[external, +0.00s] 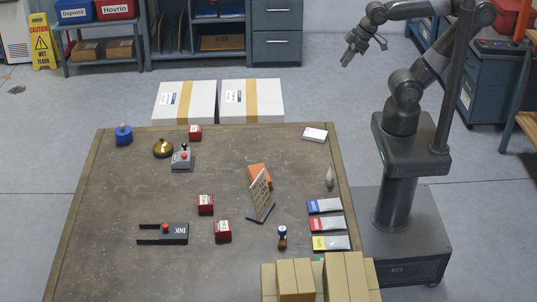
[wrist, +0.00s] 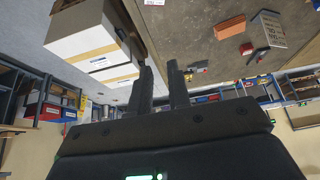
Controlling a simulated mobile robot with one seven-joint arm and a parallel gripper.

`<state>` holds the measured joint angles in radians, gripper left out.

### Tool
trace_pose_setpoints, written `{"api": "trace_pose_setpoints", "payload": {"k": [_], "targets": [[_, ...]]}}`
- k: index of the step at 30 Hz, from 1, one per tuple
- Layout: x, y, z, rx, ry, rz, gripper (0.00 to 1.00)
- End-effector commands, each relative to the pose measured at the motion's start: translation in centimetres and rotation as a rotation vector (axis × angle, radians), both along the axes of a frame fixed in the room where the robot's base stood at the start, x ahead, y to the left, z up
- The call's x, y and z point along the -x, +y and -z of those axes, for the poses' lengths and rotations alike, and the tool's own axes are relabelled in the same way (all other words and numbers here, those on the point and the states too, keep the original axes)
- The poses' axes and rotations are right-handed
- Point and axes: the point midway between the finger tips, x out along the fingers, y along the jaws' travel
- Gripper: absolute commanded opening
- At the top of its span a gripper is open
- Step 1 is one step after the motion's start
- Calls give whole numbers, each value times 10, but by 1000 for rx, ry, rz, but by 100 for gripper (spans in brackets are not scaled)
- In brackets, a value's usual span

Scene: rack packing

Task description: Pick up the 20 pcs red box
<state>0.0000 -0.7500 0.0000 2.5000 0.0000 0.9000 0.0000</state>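Three small red boxes with white labels stand on the table: one at the back (external: 195,132), one near the middle (external: 205,204) and one closer to the front (external: 222,231). The print on their labels is too small to read, so I cannot tell which says 20 pcs. In the wrist view a small red thing (wrist: 247,48) shows beside the sign, perhaps one of these boxes. My gripper (external: 346,56) is raised beyond the table's back right corner, well away from the boxes. In the wrist view its fingers (wrist: 160,82) stand apart with nothing between them.
Cardboard boxes (external: 345,275) stand at the front right. White cartons (external: 185,101) stand behind the table.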

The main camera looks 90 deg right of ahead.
Motion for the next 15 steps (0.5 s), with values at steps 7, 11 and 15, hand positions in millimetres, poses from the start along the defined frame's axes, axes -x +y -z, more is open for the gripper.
{"api": "trace_pose_setpoints", "payload": {"k": [7, 11, 15], "targets": [[0, 0, 0, 0, 0, 0, 38], [0, 0, 0, 0, 0, 0, 48], [0, 0, 0, 0, 0, 0, 60]]}}
